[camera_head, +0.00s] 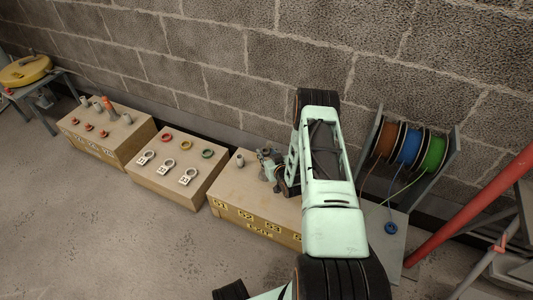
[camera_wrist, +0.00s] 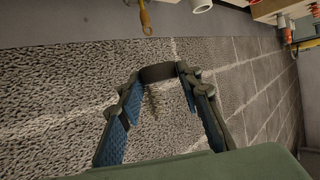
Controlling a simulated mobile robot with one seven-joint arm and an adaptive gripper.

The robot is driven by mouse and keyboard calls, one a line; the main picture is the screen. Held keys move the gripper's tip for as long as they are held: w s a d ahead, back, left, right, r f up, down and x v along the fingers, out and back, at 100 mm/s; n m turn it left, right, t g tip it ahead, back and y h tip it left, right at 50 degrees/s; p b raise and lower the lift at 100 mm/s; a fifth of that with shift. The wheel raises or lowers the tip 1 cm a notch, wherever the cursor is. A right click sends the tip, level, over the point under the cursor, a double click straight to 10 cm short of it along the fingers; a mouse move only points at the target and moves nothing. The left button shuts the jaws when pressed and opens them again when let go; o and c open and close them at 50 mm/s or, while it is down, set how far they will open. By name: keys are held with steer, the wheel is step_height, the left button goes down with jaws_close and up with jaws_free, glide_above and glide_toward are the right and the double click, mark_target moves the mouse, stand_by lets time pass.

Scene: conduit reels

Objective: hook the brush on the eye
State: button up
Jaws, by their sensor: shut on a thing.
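In the wrist view my gripper (camera_wrist: 158,76) has its blue-padded fingers around a dark band-like piece (camera_wrist: 158,72), with a thin, brownish, bristly piece (camera_wrist: 153,100) below it; this looks like the brush. In the head view my gripper (camera_head: 268,165) is over the right-hand box, and the brush cannot be made out there. A yellow-orange piece with a small rounded end (camera_wrist: 146,22) shows at the top of the wrist view, apart from my fingertips. It may be the eye, but I cannot tell.
The right box (camera_head: 232,190) bears a grey pipe stub (camera_head: 240,160). The middle box (camera_head: 205,148) carries coloured and white rings, the left box (camera_head: 78,129) stubs and red pieces. A cable reel rack (camera_head: 448,150) stands right. The block wall (camera_head: 220,60) is close behind.

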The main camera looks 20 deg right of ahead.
steer(key=shift+f+b, duration=2.6)
steer(key=shift+f, duration=0.3)
steer(key=shift+f, duration=1.2)
steer(key=o, duration=1.6)
steer(key=shift+r, duration=0.15)
steer(key=shift+r+p, duration=3.4)
steer(key=shift+r, duration=1.55)
